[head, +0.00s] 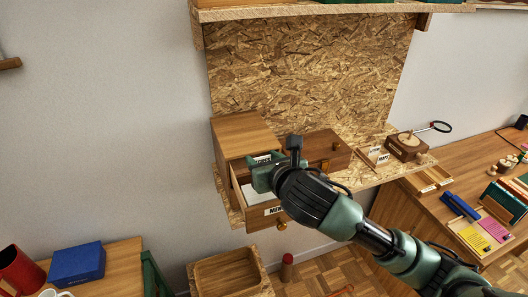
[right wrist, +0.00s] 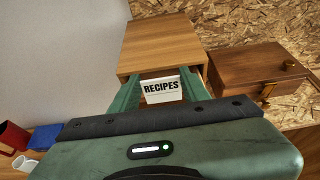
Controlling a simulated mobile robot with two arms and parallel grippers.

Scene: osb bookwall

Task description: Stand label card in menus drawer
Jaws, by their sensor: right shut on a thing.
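The label card (right wrist: 161,88), white with the word RECIPES, stands upright between the fingers of my right gripper (head: 262,176) in the right wrist view. Its top edge also shows in the head view (head: 262,159). My right gripper is shut on the card, over the open drawer. The menus drawer (head: 270,223) is pulled out of a small wooden cabinet (head: 245,137); its front label reads MEN, the rest hidden by my wrist. White paper (head: 249,194) shows inside the drawer. I cannot tell whether the card's lower edge touches anything. My left gripper is not in view.
A wooden box (head: 327,150) sits right of the cabinet on the chipboard shelf. Further right are another label card (head: 383,158) and a wooden stand with a magnifier (head: 407,145). A wooden crate (head: 230,274) is below the drawer. A blue box (head: 77,264) is at lower left.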

